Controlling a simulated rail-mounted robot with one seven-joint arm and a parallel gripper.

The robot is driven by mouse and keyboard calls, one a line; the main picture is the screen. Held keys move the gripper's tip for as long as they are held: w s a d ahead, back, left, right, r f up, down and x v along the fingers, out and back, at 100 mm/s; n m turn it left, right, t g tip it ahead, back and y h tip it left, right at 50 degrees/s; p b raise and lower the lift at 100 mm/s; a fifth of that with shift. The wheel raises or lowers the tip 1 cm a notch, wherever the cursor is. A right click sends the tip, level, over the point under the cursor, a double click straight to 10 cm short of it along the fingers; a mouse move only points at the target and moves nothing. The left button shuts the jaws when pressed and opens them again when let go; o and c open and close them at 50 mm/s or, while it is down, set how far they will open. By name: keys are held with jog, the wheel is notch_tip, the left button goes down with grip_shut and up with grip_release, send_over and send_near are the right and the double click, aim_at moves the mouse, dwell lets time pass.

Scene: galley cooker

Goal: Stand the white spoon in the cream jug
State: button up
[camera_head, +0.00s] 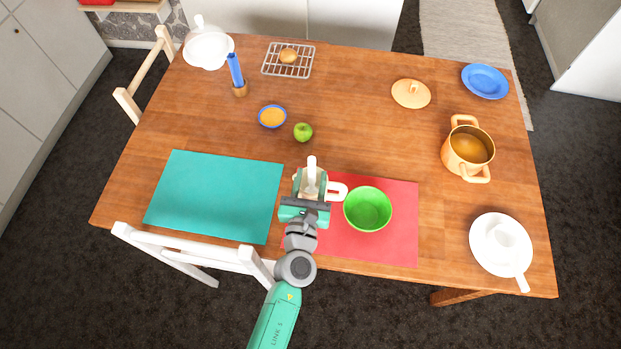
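My gripper (310,190) is over the left edge of the red mat, pointing away from my body. A white, narrow upright piece (311,166), which looks like the white spoon, shows between and beyond its fingers. I cannot tell whether the fingers touch it. A pale vessel with a looped handle (340,190) is at the gripper, mostly hidden by it; it may be the cream jug. I cannot tell whether the spoon is inside it.
A green bowl (368,209) stands close to the right of my gripper on the red mat (400,247). The teal mat (215,195) is bare. A green apple (303,132) lies beyond. An orange pot (467,151) and white dishes (484,255) are to the right.

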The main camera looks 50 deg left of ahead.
dwell(0.6)
jog(key=b+v, duration=0.1)
jog(key=v, duration=0.9)
jog(key=shift+r, duration=0.15)
